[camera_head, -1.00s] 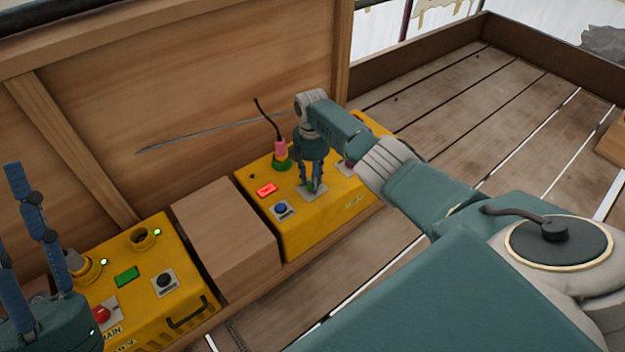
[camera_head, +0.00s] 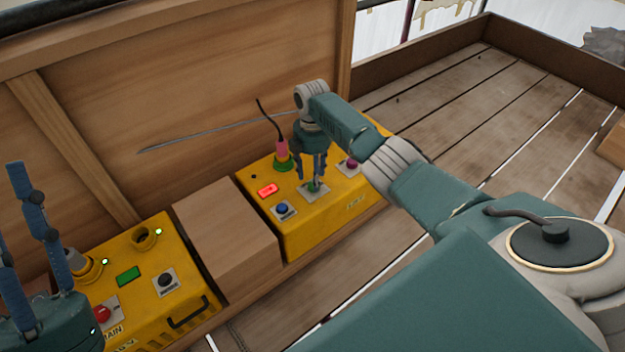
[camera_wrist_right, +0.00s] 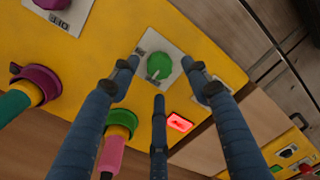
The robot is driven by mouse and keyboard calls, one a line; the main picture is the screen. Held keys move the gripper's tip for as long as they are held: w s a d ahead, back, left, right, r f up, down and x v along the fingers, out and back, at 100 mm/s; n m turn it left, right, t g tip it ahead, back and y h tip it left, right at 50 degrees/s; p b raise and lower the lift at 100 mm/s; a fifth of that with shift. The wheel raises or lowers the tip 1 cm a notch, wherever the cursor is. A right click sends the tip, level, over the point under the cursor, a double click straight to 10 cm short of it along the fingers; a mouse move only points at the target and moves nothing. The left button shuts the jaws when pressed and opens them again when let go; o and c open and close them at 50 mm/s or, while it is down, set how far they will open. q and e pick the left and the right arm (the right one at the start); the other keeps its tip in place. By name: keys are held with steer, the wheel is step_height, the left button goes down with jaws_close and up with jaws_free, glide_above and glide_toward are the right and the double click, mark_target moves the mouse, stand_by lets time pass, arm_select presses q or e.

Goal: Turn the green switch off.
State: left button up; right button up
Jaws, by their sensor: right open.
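The green switch (camera_head: 312,187) is a round knob on a pale square plate on top of the right yellow box (camera_head: 325,215). In the right wrist view the green switch (camera_wrist_right: 159,66) lies between the fingertips of my right gripper (camera_wrist_right: 160,80). My right gripper (camera_head: 318,180) points down over the switch with its fingers spread. I cannot tell whether any finger touches the knob. My left gripper (camera_head: 30,260) is at the left edge, away from the switch, fingers pointing up and apart, with nothing seen between them.
A lit red display (camera_head: 268,190), a blue button (camera_head: 282,209), a purple knob (camera_head: 351,164) and a pink plug (camera_head: 282,150) with a black cable share the box top. A wooden block (camera_head: 225,235) separates it from another yellow box (camera_head: 150,300). A wooden wall stands behind.

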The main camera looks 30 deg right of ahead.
mark_target(312, 181)
step_height(312, 181, up, 10)
steer(key=shift+w+f, duration=0.25)
stand_by(0.4)
